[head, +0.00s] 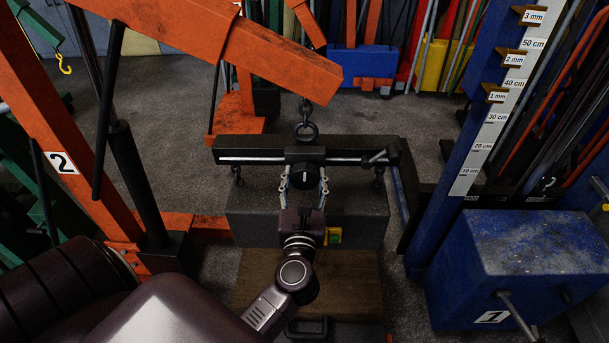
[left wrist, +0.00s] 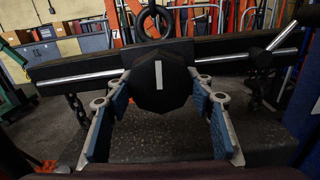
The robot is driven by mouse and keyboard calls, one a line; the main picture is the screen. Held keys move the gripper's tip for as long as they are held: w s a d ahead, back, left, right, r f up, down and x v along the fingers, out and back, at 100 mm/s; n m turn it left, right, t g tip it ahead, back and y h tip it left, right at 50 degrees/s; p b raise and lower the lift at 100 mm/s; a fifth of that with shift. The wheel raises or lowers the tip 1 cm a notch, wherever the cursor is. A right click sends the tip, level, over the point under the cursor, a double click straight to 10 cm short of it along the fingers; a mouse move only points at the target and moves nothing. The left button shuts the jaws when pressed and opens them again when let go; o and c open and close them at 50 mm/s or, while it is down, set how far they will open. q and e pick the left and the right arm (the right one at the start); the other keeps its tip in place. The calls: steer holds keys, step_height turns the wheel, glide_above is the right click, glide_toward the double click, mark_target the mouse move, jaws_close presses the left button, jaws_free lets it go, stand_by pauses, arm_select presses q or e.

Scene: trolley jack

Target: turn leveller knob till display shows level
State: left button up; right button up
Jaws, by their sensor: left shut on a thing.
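The leveller's black knob (head: 306,177) sits at the middle of a dark leveller bar (head: 240,143) with a shiny rod. The knob also shows in the left wrist view (left wrist: 160,84), its white mark pointing roughly up. My left gripper (head: 304,186) is shut on the knob, one finger on each side. A small yellow and green panel (head: 334,236), perhaps the display, is on the front of the dark grey block (head: 365,220); its reading is too small to tell. The bar looks close to horizontal in the head view. My right gripper is out of view.
The bar hangs by a ring (head: 305,131) from the orange crane arm (head: 240,55), and chains join it to the block. A wooden base (head: 260,275) lies below. A blue column with a scale (head: 495,110) and a blue box (head: 520,250) stand at right. Floor is open behind.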

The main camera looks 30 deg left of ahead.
arm_select(q)
steer(key=m+p, duration=0.2)
steer(key=m, duration=0.1)
steer(key=shift+a+r+p, duration=0.1)
steer(key=shift+r+p, duration=0.15)
steer(key=shift+p, duration=0.15)
steer(key=m+p, duration=0.3)
steer(key=m, duration=0.1)
steer(key=shift+m+p, duration=0.35)
steer(key=shift+m, duration=0.05)
steer(key=m+p, duration=0.3)
steer(key=m, duration=0.1)
steer(key=shift+m, duration=0.3)
steer(key=m+p, duration=0.3)
steer(key=m, duration=0.1)
steer(key=shift+r, duration=0.15)
steer(key=shift+m+p, duration=1.15)
steer(key=shift+m, duration=1.05)
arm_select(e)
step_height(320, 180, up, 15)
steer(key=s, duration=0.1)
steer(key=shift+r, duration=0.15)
arm_select(q)
steer(key=o, duration=1.1)
steer(key=shift+o, duration=0.3)
steer(key=shift+w, duration=0.1)
